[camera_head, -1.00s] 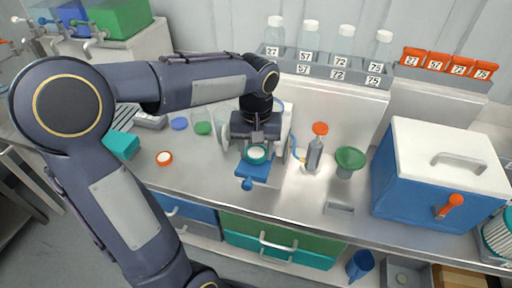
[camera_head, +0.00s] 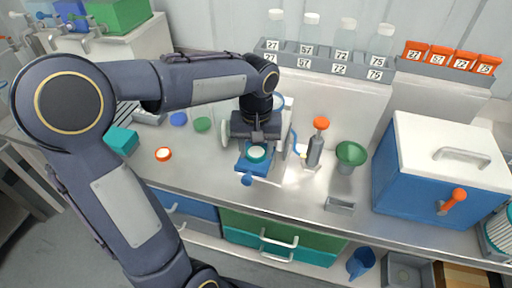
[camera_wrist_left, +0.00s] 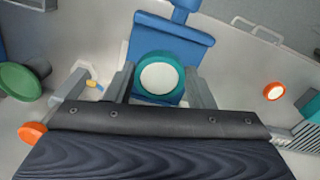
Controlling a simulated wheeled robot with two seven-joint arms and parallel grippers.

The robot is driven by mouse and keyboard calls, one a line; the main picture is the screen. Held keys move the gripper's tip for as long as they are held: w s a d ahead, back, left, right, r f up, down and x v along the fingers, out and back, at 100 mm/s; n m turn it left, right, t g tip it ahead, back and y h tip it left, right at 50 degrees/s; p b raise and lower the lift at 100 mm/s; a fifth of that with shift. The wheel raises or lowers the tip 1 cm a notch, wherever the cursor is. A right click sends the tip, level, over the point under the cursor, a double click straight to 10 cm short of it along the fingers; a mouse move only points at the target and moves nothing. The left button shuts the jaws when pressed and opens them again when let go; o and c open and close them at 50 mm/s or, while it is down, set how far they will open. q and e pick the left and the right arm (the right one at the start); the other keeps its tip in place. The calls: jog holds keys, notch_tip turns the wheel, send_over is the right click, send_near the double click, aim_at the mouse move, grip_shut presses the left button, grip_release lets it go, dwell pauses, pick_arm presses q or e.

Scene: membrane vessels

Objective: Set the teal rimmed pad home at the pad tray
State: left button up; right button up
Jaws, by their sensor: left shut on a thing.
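The teal rimmed pad (camera_head: 257,153) has a white round face and a teal rim. It also shows in the left wrist view (camera_wrist_left: 158,77) between the two grey fingers. My left gripper (camera_head: 258,138) points down and is shut on the pad. The blue pad tray (camera_head: 243,167), with a knob at its front, lies under the pad; it also shows in the wrist view (camera_wrist_left: 190,37). The pad is over the tray's middle part. I cannot tell whether it touches the tray floor. My right gripper is not in view.
To the right stand a grey bottle with an orange cap (camera_head: 315,145), a green funnel-like cup (camera_head: 351,155) and a blue box with a white lid (camera_head: 415,180). To the left lie an orange-rimmed disc (camera_head: 163,154) and a teal block (camera_head: 121,141). The bench left of the tray is mostly clear.

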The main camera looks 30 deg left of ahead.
aim_at(256, 153)
pick_arm(q)
jog(key=shift+f, duration=0.1)
jog(key=o, duration=1)
notch_tip(256, 153, up, 8)
jog(key=shift+f, duration=0.1)
jog(key=s+d+f+m+t+h, duration=0.1)
jog(key=s+f+t, duration=0.1)
jog(key=s, duration=0.3)
jog(key=s+d+f+m+t+h, duration=0.1)
jog(key=s+f, duration=0.1)
jog(key=s, duration=0.4)
jog(key=s+d+f+m+t+h, duration=0.1)
jog(key=s+d+f+t, duration=0.1)
jog(key=s, duration=0.3)
jog(key=shift+s+f+m+t+h, duration=0.3)
jog(key=shift+f+h, duration=0.1)
jog(key=shift+f, duration=0.2)
